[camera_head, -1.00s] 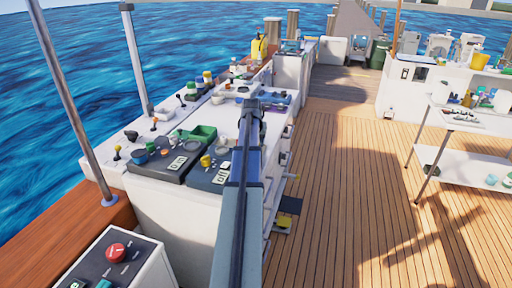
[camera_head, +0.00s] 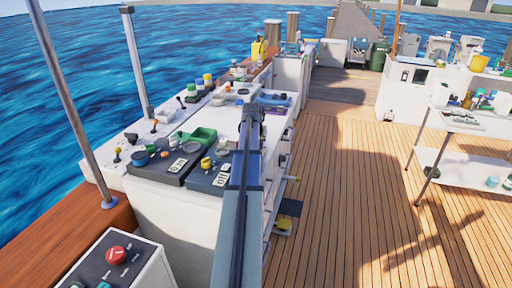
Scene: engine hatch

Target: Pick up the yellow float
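A small yellow object (camera_head: 206,163) sits on a dark scale-like box on the white counter, left of my arm. It may be the yellow float, but it is too small to be sure. A larger yellow item (camera_head: 259,47) stands at the counter's far end; its kind is unclear. My arm reaches forward from the bottom middle. My gripper (camera_head: 252,108) is at its far end, over the counter's right side and beyond the small yellow object. Its fingers are too small and too hidden by the arm to tell their opening. I see nothing clearly held.
A green tray (camera_head: 198,137), dark boxes and several small items crowd the white counter (camera_head: 165,205). A control box with a red knob (camera_head: 115,253) is at lower left, near metal posts. A white table (camera_head: 455,121) stands at right. The wooden deck (camera_head: 345,190) between is clear.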

